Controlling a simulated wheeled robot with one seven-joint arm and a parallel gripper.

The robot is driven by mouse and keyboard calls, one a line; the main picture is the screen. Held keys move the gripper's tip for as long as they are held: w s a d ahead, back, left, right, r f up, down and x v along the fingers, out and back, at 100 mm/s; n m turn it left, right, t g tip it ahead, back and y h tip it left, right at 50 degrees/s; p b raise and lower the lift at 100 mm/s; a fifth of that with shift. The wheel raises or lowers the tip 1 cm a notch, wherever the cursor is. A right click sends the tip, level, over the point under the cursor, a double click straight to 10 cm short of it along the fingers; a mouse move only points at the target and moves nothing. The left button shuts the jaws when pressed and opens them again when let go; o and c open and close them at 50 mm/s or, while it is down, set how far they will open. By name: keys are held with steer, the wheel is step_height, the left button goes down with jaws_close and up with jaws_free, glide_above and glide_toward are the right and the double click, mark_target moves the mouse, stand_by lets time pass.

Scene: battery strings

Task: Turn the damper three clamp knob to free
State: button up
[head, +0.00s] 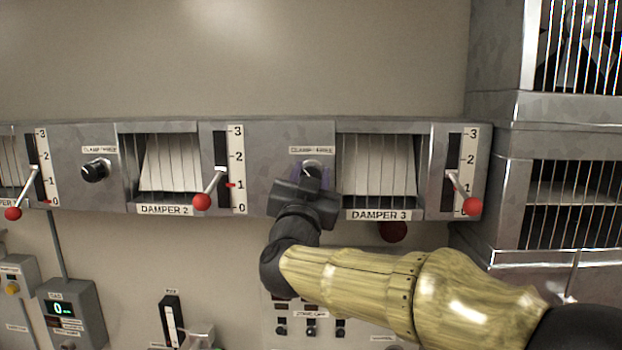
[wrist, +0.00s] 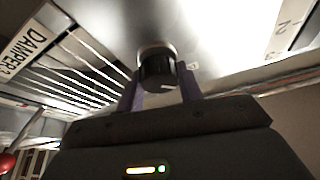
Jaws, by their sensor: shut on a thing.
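The damper three clamp knob (head: 311,166) sits on the grey panel left of the DAMPER 3 window, under a CLAMP-FREE label (head: 310,150). In the head view my gripper (head: 312,177) covers most of it. In the wrist view the knob (wrist: 157,72) is a dark round cap with a light mark on its face. The purple fingers of my gripper (wrist: 158,92) stand on either side of it, shut on it. The damper three window (head: 378,165) shows pale slats behind bars. Which setting the knob points to cannot be read clearly.
Red-balled levers (head: 202,201) stand by scales on both sides of my gripper; the damper three lever (head: 471,206) is at the right. Another clamp knob (head: 95,170) is at the left. A metal cage (head: 570,210) juts out at the right. Small control boxes (head: 70,310) sit below.

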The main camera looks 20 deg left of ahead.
steer(key=shift+f+m, duration=0.1)
steer(key=shift+m, duration=0.2)
steer(key=m+h+b, duration=0.2)
steer(key=m+b, duration=0.1)
steer(key=m, duration=0.1)
steer(key=shift+m+h, duration=0.4)
steer(key=m+h+b, duration=0.1)
steer(key=m, duration=0.2)
steer(key=m+g+h, duration=0.1)
steer(key=m, duration=0.1)
steer(key=shift+m+g+b, duration=0.3)
steer(key=shift+m+b, duration=0.1)
steer(key=m+g+h, duration=0.1)
steer(key=m+g, duration=0.1)
steer(key=m, duration=0.2)
steer(key=shift+m, duration=0.4)
steer(key=m+g, duration=0.1)
steer(key=m, duration=0.3)
steer(key=shift+g, duration=0.3)
steer(key=shift+m, duration=0.3)
steer(key=o, duration=1)
steer(key=shift+c, duration=0.2)
steer(key=shift+s, duration=0.1)
